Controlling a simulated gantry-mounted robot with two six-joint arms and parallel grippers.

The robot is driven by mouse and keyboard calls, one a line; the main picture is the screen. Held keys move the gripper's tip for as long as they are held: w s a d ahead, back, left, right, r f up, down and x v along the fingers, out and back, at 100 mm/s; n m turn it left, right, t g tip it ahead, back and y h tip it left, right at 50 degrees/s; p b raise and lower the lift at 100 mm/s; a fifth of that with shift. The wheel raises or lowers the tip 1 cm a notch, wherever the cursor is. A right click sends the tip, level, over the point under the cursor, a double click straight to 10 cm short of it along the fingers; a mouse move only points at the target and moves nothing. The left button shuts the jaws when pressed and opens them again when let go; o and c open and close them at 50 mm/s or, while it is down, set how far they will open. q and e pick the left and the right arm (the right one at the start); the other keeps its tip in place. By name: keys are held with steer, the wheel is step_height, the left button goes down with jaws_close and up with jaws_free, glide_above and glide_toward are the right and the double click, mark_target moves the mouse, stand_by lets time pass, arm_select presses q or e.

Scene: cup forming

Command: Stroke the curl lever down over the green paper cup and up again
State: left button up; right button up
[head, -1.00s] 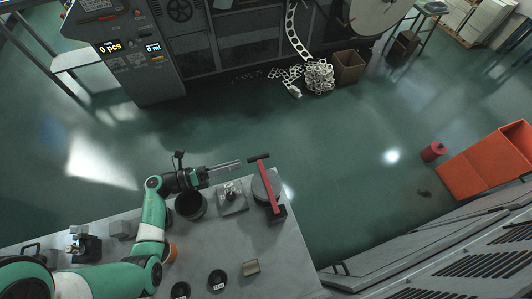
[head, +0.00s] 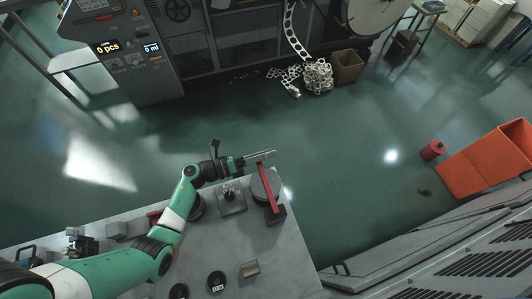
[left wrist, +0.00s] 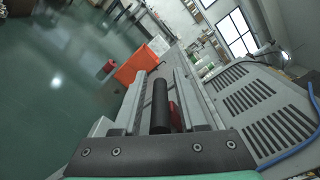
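The curl lever (head: 269,197) is a red bar with a black grip, standing by a round grey block (head: 257,187) at the table's far right corner. My left gripper (head: 264,155) is at the lever's top end and covers the grip in the head view. In the left wrist view, the black grip (left wrist: 161,105) lies lengthwise between the two fingers, with gaps on both sides. The gripper is open around it. A bit of red lever (left wrist: 175,116) shows beside the grip. I cannot make out the green paper cup. My right gripper is not in view.
A grey box with a black knob (head: 231,198) stands left of the lever. Dark round pieces (head: 217,281) and a small tan block (head: 250,268) are near the front. My left arm crosses the table's left side. The grey tabletop (head: 225,245) between is clear.

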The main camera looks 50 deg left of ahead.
arm_select(q)
jaws_close()
stand_by(1.2)
